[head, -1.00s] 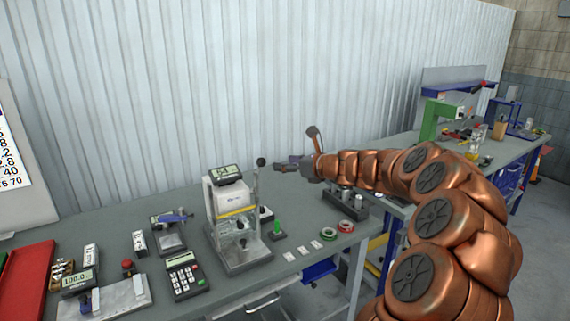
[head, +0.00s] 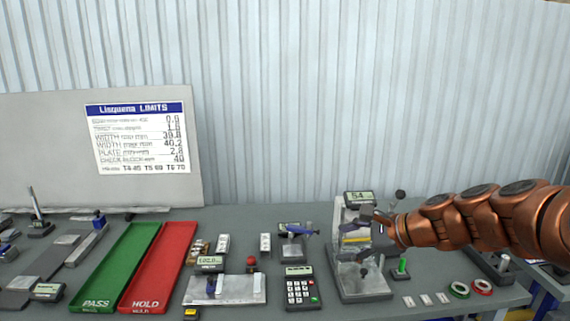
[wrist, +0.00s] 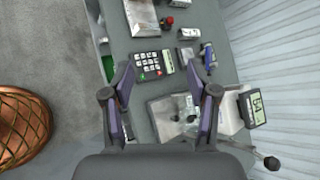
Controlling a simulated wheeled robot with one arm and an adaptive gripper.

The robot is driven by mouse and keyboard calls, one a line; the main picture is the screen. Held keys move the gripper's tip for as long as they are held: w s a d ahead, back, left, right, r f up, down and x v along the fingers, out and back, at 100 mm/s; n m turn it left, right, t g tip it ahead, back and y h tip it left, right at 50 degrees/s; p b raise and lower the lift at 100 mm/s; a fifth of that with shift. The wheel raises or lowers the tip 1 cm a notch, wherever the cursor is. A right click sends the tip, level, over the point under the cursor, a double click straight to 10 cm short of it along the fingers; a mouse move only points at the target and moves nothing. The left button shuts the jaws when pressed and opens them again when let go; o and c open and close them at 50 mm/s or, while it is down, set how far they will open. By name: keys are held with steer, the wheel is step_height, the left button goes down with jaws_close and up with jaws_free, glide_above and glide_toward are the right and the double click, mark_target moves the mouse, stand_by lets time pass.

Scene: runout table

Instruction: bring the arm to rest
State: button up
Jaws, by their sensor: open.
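My copper-coloured arm (head: 470,218) reaches in from the right edge of the head view, roughly level above the bench. My gripper (head: 380,222) is at its left end, in front of the white test stand (head: 352,213) in the picture. In the wrist view my gripper (wrist: 166,85) has its two dark fingers spread wide, with nothing between them. The calculator (wrist: 153,66) and the base of the test stand (wrist: 172,120) lie below it. Whether the gripper touches the stand cannot be told.
The grey bench (head: 240,215) holds a green PASS tray (head: 115,262), a red HOLD tray (head: 160,268), the calculator (head: 301,287), a small green-topped part (head: 401,267) and tape rolls (head: 481,287). A limits board (head: 50,150) stands behind.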

steer(key=s+a+f+n+g+h, duration=0.1)
steer(key=s+a+f+n+g, duration=0.15)
steer(key=s, duration=0.35)
steer(key=s+a+f+n+g+h, duration=0.1)
steer(key=s+f+n, duration=0.1)
steer(key=s+n, duration=0.25)
steer(key=s+a+f+n+g+h, duration=0.1)
steer(key=s+a+f+n+g, duration=0.15)
steer(key=s, duration=0.45)
steer(key=s+d+f+n+g+h, duration=0.1)
steer(key=s+d+f+n+h, duration=0.1)
steer(key=s, duration=0.4)
steer(key=s+d+f+n+h, duration=0.2)
steer(key=s+d+n, duration=0.1)
steer(key=s, duration=0.3)
steer(key=s+d+f+n+g+h+b, duration=0.1)
steer(key=s+d+f+n, duration=0.1)
steer(key=s+d, duration=0.3)
steer(key=shift+s+f+n+g+h, duration=0.3)
steer(key=shift+s+n+h, duration=0.15)
steer(key=shift+s, duration=0.3)
